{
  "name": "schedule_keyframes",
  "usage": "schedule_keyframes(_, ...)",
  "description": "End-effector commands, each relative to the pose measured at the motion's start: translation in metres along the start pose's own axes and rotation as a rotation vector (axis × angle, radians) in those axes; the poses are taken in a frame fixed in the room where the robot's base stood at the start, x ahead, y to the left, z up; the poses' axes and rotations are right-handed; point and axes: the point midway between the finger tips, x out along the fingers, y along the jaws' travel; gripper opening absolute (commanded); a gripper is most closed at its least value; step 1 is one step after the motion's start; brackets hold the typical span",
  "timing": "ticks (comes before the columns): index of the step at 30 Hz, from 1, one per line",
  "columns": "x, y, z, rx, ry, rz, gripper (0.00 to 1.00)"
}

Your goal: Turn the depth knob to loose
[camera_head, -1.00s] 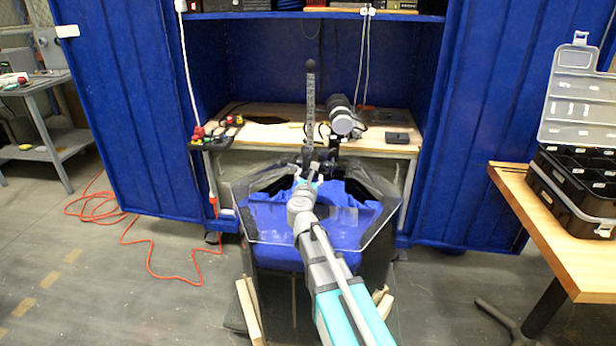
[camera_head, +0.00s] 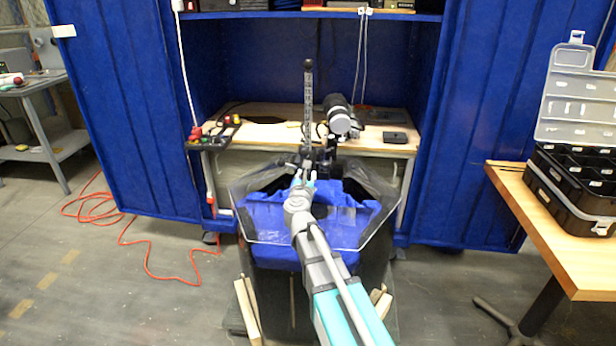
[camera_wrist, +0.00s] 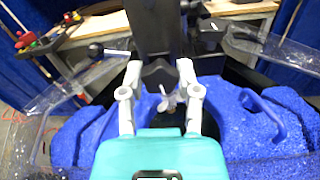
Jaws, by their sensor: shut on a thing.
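A ruled upright mast (camera_head: 308,105) stands at the back rim of the clear-walled tank (camera_head: 250,238), with a dark clamp (camera_head: 318,158) at its foot. In the wrist view, a dark lobed knob (camera_wrist: 158,74), apparently the depth knob, sits on the lower part of the dark mast. My gripper (camera_wrist: 158,70) has its pale fingers on either side of this knob and is shut on it. In the head view, my gripper (camera_head: 304,180) reaches over the tank to the mast's foot. The knob is too small to make out there, and I see no marking of its setting.
Blue material (camera_head: 330,222) lines the tank. A grey cylindrical motor (camera_head: 340,118) is right of the mast. A control box (camera_head: 212,138) with red buttons is at left.

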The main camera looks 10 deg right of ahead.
Motion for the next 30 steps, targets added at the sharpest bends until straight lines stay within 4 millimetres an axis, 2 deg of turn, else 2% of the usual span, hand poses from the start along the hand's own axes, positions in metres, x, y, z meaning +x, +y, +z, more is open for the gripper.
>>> schedule_keyframes(30,0.0003,0.0009,-0.0006,-0.909,0.001,0.010,0.00)
